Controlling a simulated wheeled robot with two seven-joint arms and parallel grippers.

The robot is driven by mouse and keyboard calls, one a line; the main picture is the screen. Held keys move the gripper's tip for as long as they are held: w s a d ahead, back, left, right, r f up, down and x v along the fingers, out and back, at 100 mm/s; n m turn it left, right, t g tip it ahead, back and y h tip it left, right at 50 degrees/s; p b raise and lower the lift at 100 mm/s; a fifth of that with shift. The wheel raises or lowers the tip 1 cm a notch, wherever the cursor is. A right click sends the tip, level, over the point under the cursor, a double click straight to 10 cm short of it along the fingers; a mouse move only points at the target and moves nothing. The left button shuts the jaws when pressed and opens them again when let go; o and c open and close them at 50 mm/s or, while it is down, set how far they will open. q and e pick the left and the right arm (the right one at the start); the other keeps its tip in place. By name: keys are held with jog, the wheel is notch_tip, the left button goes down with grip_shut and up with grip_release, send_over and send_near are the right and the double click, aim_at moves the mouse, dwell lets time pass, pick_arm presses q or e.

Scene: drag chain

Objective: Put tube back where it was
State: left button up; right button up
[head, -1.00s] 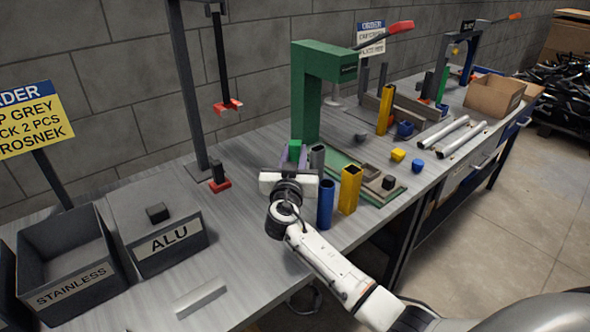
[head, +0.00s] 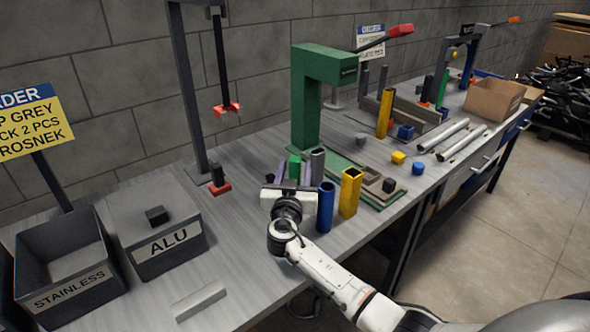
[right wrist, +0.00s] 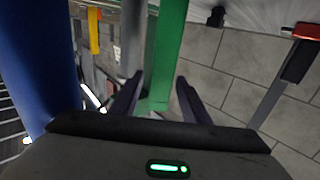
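The green tube (head: 294,168) stands upright on the bench in front of the green press. My right gripper (head: 292,178) is at it from the near side. In the right wrist view, which looks upside down, the green tube (right wrist: 165,60) lies between the two dark fingers (right wrist: 160,88), with visible gaps beside it, so the gripper looks open. The tube's lower part is hidden behind the gripper in the head view. A grey tube (head: 317,163), a blue tube (head: 326,207) and a yellow tube (head: 350,192) stand close to the right. My left gripper is out of view.
The green press (head: 306,110) rises behind the tubes. A red-black clamp block (head: 219,185) stands left of them. The STAINLESS bin (head: 70,293) and the ALU box (head: 165,245) are at the left. A flat grey bar (head: 198,301) lies near the front edge. Bench between is clear.

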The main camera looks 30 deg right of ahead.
jog(key=shift+s+a+r, duration=0.1)
jog(key=b+v, duration=0.1)
jog(key=v, duration=1)
jog(key=shift+s+a, duration=0.25)
jog(key=shift+s, duration=0.05)
dwell(1.0)
